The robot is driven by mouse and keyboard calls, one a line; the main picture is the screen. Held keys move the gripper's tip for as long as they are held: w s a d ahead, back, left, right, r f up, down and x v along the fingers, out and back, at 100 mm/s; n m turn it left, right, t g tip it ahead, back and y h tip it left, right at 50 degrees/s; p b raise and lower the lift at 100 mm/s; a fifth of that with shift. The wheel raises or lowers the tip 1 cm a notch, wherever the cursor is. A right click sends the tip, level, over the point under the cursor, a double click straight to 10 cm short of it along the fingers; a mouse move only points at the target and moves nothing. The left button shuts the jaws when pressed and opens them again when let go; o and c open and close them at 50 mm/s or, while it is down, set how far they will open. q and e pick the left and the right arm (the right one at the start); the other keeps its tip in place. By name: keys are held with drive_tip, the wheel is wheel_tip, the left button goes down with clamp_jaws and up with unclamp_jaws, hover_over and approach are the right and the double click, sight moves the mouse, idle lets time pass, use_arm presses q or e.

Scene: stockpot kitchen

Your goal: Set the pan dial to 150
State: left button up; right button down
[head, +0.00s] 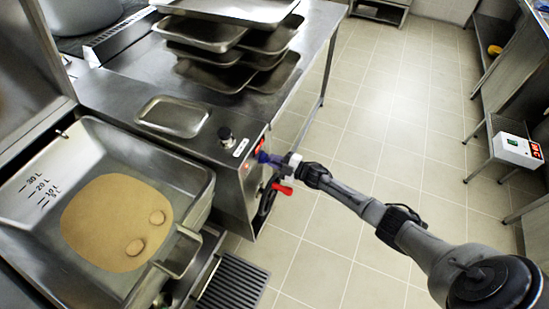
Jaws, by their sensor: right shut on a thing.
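My right gripper (264,158) reaches in from the lower right to the steel front panel (232,191) of the pan unit. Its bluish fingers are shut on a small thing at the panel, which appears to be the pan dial. The fingers hide the dial, so its pointer and numbers cannot be read. A small red display glows on the panel just above the fingers, too small to read. The pan (198,177) is to the left, holding a tan liquid (105,215) with two round lumps in it. My left gripper is not in view.
A black knob (226,134) stands on the unit's top, beside a shallow steel tray (173,116). Stacked trays (205,33) are on the counter behind. A white box with a red display (517,149) sits on a stand at right. The tiled floor between is clear.

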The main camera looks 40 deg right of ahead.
drive_tip(key=m, duration=0.3)
drive_tip(key=shift+a+f+m+p, duration=0.1)
drive_tip(key=shift+a+m+p, duration=0.05)
drive_tip(key=shift+m+p, duration=0.25)
drive_tip(key=m, duration=0.2)
drive_tip(key=shift+s+a+f+m, duration=0.1)
drive_tip(key=shift+m, duration=0.2)
drive_tip(key=shift+m+p, duration=0.35)
drive_tip(key=shift+m, duration=0.25)
drive_tip(key=shift+a, duration=0.1)
drive_tip(key=c, duration=1.3)
unclamp_jaws()
drive_tip(key=shift+o, duration=0.7)
drive_tip(key=shift+f, duration=0.1)
drive_tip(key=shift+s, duration=0.1)
